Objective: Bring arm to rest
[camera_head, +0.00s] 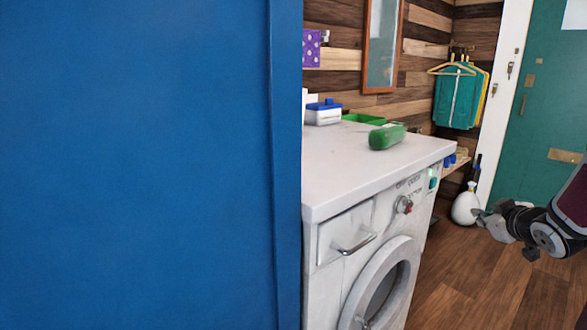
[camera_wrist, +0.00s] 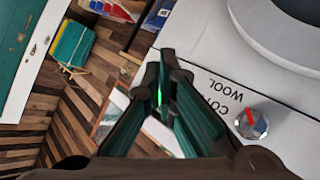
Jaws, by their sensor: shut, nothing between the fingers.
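My gripper (camera_head: 480,215) is at the right edge of the head view, out in the air to the right of the washing machine (camera_head: 335,262) and lower than its top. Its fingers point left. In the wrist view my gripper (camera_wrist: 161,75) shows with its fingertips together, shut and empty. The washing machine front (camera_wrist: 215,30) with its knob (camera_wrist: 251,124) is close to the right of the fingers there. Most of my arm is outside the head view.
A blue panel (camera_head: 140,165) fills the left. On the white top (camera_head: 345,160) lie a green bottle-like object (camera_head: 387,136), a blue-lidded box (camera_head: 323,113) and a green tray (camera_head: 365,119). A white rounded vessel (camera_head: 465,207) stands near the green door (camera_head: 545,130). The wooden floor (camera_head: 500,290) is clear.

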